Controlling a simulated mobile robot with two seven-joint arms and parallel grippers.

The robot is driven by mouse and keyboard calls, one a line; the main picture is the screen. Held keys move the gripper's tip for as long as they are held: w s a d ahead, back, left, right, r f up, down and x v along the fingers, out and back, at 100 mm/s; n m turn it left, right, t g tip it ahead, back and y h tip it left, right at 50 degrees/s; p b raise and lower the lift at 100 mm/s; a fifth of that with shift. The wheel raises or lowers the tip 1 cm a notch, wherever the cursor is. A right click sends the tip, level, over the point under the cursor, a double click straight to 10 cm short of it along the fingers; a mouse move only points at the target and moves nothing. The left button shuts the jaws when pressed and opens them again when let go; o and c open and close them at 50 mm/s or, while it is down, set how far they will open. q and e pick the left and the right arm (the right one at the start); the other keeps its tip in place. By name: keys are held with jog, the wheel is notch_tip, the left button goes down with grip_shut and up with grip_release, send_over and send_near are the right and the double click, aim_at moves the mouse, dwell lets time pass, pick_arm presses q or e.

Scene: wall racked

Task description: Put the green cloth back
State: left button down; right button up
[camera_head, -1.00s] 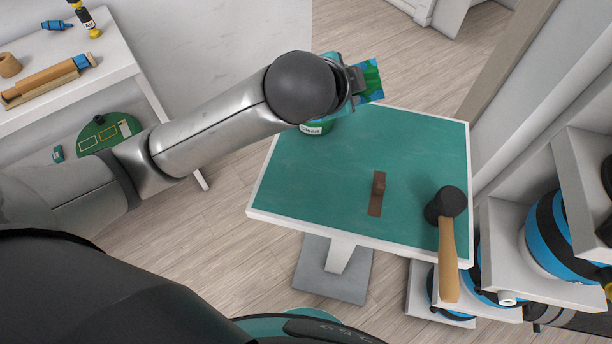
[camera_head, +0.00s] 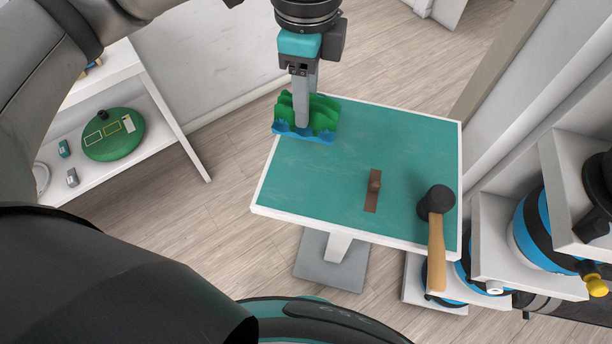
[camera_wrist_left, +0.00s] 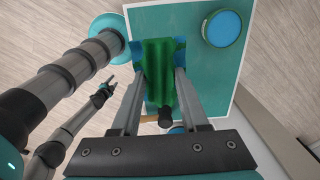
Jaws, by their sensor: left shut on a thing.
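The green cloth (camera_head: 322,112), with blue along its lower edge, is bunched between the fingers of my left gripper (camera_head: 302,122). In the left wrist view the cloth (camera_wrist_left: 158,85) hangs between the two fingers (camera_wrist_left: 160,72), which are shut on it. In the head view the cloth shows at the far left corner of the green-topped table (camera_head: 410,150); I cannot tell whether it touches the top. A round blue-topped container (camera_wrist_left: 225,29) stands on the table in the left wrist view. My right gripper (camera_wrist_left: 108,86) shows small there; its jaw state is unclear.
A black mallet (camera_head: 437,202) with a wooden handle lies at the table's right edge. Shelves with blue and black rolls (camera_head: 530,230) stand right. A white shelf unit (camera_head: 170,125) stands left, holding a green round item (camera_head: 115,145).

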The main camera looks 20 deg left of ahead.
pick_arm(q)
notch_tip(320, 180, down, 15)
jog(key=b, duration=0.2)
jog(key=shift+r+b, duration=0.2)
jog(key=shift+b, duration=0.2)
notch_tip(320, 180, down, 5)
jog(key=shift+c, duration=2.1)
grip_release()
jog(key=shift+f, duration=0.1)
